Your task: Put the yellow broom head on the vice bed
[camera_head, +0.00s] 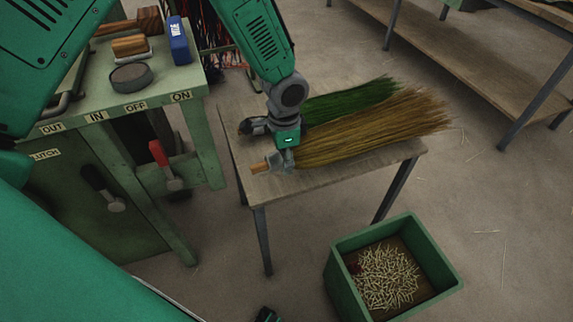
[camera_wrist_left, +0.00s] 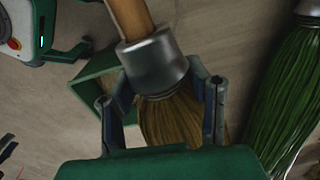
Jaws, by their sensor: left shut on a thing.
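The yellow broom head (camera_head: 375,128) lies over the small table, its bristles pointing right and its short wooden handle (camera_head: 259,168) sticking out left. My left gripper (camera_head: 281,160) is shut on it near the handle end. In the left wrist view, the two fingers (camera_wrist_left: 163,95) sit on either side of the yellow bristles (camera_wrist_left: 172,122), just by the metal collar (camera_wrist_left: 155,63). Whether the head touches the tabletop is hard to tell. I cannot pick out the vice bed with certainty.
A green broom head (camera_head: 350,100) lies just behind on the table (camera_head: 300,185). It also shows in the left wrist view (camera_wrist_left: 290,95). A labelled green machine (camera_head: 75,190) with levers stands left. A green bin (camera_head: 445,265) of short pale pieces stands on the floor in front.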

